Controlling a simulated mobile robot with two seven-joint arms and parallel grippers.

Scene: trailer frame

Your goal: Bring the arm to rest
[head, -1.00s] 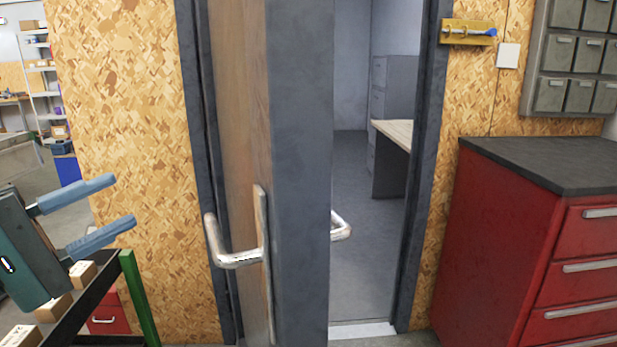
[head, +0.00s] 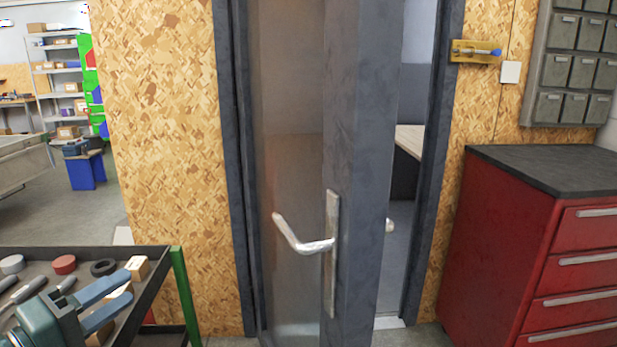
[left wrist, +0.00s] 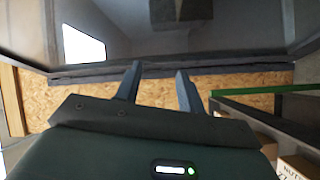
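My left gripper (head: 119,300) is low at the left in the head view, in front of and over the black cart. Its two blue fingers are apart with nothing between them. It also shows open and empty in the left wrist view (left wrist: 158,80). The door (head: 357,130) stands partly open in its dark frame, with a silver lever handle (head: 305,245) on the near side. The left gripper is to the left of the handle and apart from it. My right gripper is not in view.
The black cart (head: 150,255) with a green post (head: 184,295) carries tools, rolls and small boxes at the lower left. A red drawer cabinet (head: 500,250) stands right of the doorway. Shelves (head: 60,75) stand far left.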

